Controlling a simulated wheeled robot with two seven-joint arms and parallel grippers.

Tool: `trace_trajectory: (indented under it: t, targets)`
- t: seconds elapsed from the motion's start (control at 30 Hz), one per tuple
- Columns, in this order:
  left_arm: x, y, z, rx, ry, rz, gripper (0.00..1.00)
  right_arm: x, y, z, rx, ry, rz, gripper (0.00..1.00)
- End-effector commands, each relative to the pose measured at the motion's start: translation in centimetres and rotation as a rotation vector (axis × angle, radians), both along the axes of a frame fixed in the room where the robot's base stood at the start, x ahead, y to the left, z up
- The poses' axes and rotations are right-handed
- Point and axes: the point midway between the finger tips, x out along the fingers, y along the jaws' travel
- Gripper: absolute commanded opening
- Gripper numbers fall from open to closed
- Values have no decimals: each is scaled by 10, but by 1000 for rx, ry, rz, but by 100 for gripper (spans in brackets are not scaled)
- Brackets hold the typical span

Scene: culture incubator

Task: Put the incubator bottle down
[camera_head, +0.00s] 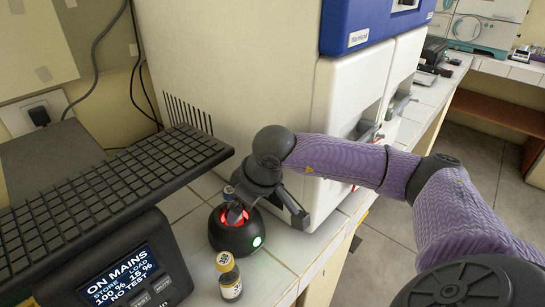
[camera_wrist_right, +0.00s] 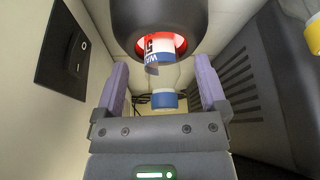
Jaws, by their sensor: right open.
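The incubator bottle (camera_wrist_right: 155,50), with a white, red and blue label and a blue-and-white cap (camera_wrist_right: 165,98), sits with its lower part in the red-glowing opening of a small round black incubator (camera_wrist_right: 140,22). In the head view the incubator (camera_head: 238,238) stands on the tiled counter with a green light on its front; the bottle there is partly hidden by my gripper. My right gripper (camera_wrist_right: 161,70) is open, its purple fingers on either side of the bottle with gaps visible. My left gripper is not in view.
A yellow-capped bottle (camera_head: 229,275) stands on the counter in front of the incubator. A black device with a lit screen (camera_head: 120,275) and a dark ribbed tray (camera_head: 100,190) are at left. A large white-and-blue machine (camera_head: 330,120) stands behind my arm. The counter edge is close at right.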

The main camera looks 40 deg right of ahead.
Motion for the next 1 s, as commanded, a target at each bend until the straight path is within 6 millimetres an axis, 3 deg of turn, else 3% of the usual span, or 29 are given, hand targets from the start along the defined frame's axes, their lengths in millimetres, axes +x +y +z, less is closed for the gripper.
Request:
trace_trajectory:
  t: [0.2, 0.4, 1.0]
  targets:
    - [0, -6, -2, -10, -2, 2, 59, -57, -18, -1, -10, 7, 0, 92]
    - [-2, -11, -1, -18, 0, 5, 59, -86, -25, -1, -6, 4, 1, 92]
    - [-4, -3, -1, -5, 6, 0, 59, -94, -26, -1, 0, 0, 1, 92]
